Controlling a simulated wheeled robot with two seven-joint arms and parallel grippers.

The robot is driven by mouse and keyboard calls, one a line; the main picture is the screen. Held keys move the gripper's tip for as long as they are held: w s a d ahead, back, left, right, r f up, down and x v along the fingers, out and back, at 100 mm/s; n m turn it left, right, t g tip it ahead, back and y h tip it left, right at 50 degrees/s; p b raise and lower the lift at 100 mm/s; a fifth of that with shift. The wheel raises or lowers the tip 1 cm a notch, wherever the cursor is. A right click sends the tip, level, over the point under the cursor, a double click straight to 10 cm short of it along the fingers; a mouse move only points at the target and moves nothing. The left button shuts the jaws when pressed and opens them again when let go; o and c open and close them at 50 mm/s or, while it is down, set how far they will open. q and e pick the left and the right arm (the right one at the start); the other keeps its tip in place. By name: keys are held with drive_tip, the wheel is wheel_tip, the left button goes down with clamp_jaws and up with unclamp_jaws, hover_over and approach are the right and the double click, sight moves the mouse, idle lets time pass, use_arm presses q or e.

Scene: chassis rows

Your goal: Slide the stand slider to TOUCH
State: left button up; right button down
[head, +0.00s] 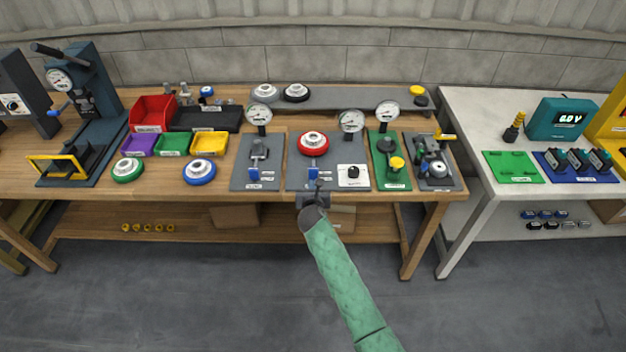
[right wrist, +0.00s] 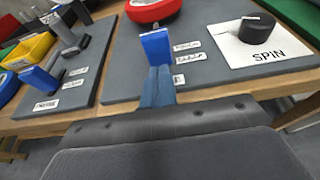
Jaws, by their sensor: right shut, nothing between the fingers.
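The stand slider appears to be the blue upright tab (head: 312,173) at the front of the middle grey panel (head: 297,182); it also shows in the right wrist view (right wrist: 155,45). Two small white labels (right wrist: 187,52) sit to the right of the tab, too small to read surely. My right gripper (head: 316,185) is shut and empty at the panel's front edge. In the right wrist view its blue-grey fingers (right wrist: 158,84) are directly in front of the tab; I cannot tell if they touch it. My left gripper is not in view.
On the middle panel are a red-ringed dial (head: 313,143), a gauge (head: 350,122) and a white SPIN plate with a black knob (right wrist: 258,27). Another blue tab (head: 254,175) stands on the left grey panel. A green panel (head: 390,175) lies to the right.

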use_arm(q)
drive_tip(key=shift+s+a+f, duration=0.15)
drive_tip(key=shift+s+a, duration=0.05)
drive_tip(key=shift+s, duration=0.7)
use_arm(e)
drive_tip(key=shift+w, duration=0.75)
drive_tip(key=shift+w, duration=0.1)
